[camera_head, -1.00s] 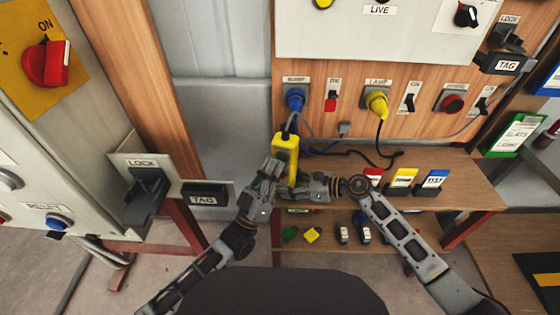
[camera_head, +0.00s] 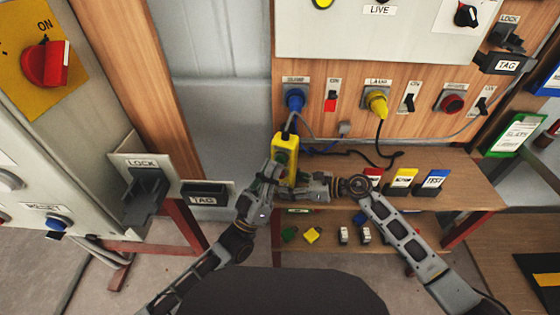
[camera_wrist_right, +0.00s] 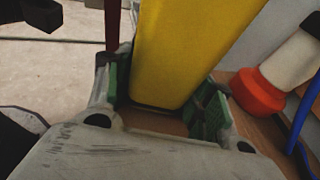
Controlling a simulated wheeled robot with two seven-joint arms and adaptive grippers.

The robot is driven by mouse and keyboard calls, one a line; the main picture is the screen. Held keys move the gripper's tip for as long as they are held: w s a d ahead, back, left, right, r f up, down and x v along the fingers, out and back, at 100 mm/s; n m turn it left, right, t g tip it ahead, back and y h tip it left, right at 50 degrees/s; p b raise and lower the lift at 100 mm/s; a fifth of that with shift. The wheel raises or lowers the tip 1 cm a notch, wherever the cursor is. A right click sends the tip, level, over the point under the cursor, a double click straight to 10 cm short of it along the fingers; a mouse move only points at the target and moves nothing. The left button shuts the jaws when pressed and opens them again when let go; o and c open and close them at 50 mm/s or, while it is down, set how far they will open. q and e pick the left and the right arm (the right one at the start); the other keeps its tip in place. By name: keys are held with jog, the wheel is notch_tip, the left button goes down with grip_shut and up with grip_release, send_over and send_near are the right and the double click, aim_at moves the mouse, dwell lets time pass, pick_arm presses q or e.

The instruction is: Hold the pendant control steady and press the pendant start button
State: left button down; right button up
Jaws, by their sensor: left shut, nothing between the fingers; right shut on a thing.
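The yellow pendant control (camera_head: 291,144) stands upright above the wooden bench, with a cable rising from its top to the blue plug (camera_head: 294,98). My right gripper (camera_head: 288,186) is shut on its lower part from the right. The right wrist view shows the pendant's yellow body (camera_wrist_right: 195,45) between the green-padded fingers of this gripper (camera_wrist_right: 168,92). My left gripper (camera_head: 275,169) is shut and empty, with its fingertips at the pendant's lower front; I cannot tell whether they touch. The start button cannot be made out clearly, and the left fingers cover part of the pendant's face.
A yellow plug (camera_head: 376,101) with a black cable is on the wooden panel. Red, yellow and blue tags (camera_head: 403,180) stand on the bench (camera_head: 465,185) to the right. A lock bracket (camera_head: 148,190) and black tag (camera_head: 204,194) stick out at left. Small items lie on the lower shelf.

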pick_arm(q)
jog(key=shift+s+a, duration=0.1)
jog(key=shift+s, duration=0.25)
jog(key=shift+s, duration=0.1)
jog(key=shift+s+a, duration=0.25)
jog(key=shift+s, duration=0.55)
jog(key=shift+s+a, duration=0.2)
jog(key=shift+s, duration=0.55)
jog(key=shift+s+a, duration=0.25)
jog(key=shift+s, duration=0.55)
pick_arm(e)
jog(key=o, duration=0.9)
jog(key=shift+c, duration=0.2)
jog(key=shift+d, duration=0.1)
jog(key=shift+v, duration=5.9)
jog(key=shift+s, duration=0.1)
